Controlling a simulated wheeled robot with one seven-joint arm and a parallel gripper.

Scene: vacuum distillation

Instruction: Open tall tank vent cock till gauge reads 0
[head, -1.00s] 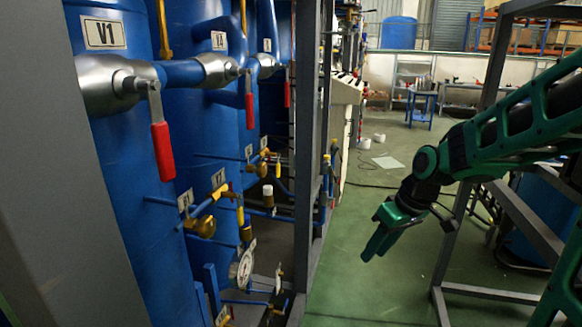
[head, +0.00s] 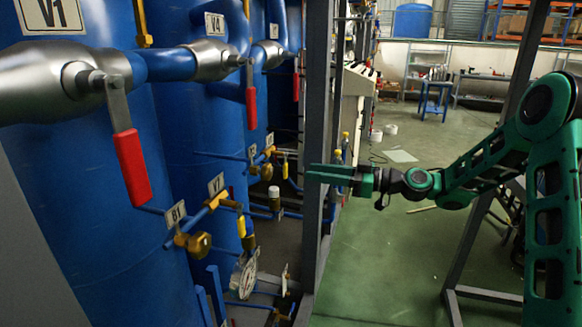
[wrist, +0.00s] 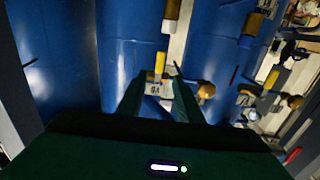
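Tall blue tanks (head: 100,190) fill the left of the head view. Small cocks with yellow handles stand on pipes in front of them: one by the V7 tag (head: 240,224), one farther back (head: 285,168). A round white gauge (head: 244,274) sits low below the V7 pipe; its reading is too small to read. My gripper (head: 310,174) points left at the grey post, empty, right of the cocks. In the wrist view its two fingers (wrist: 160,78) are apart, with a yellow handle (wrist: 160,62) and a tag seen beyond them. Which cock is the vent is unclear.
Red-handled valves (head: 130,165) hang from the upper pipes. A grey upright post (head: 317,120) stands between the cocks and my arm. A dark metal frame (head: 470,230) is at the right. Green floor (head: 380,260) is clear between post and frame.

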